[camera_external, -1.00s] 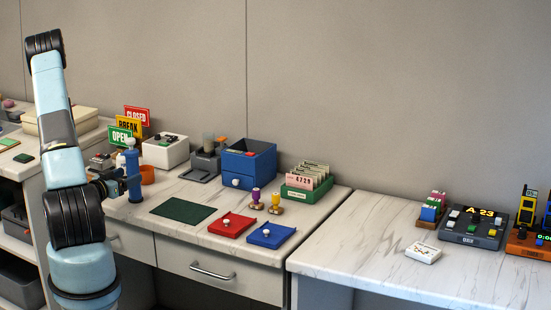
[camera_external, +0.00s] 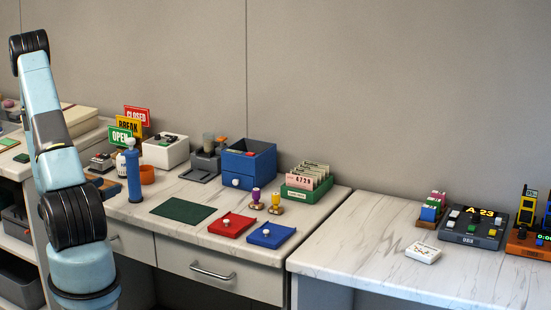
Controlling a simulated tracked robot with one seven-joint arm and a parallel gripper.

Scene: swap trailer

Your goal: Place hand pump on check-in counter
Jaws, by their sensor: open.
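The hand pump (camera_external: 133,176), a blue upright cylinder with a white knob on top, stands on the left part of the marble-topped check-in counter (camera_external: 172,192), near its front edge. My arm rises at the left of the view, left of the pump.
A dark green mat (camera_external: 183,210), a red tray (camera_external: 232,224) and a blue tray (camera_external: 271,235) lie to the right of the pump. Behind it are an orange ring (camera_external: 148,175), a white box (camera_external: 165,151) and signs (camera_external: 136,118). The right counter (camera_external: 365,240) has clear room.

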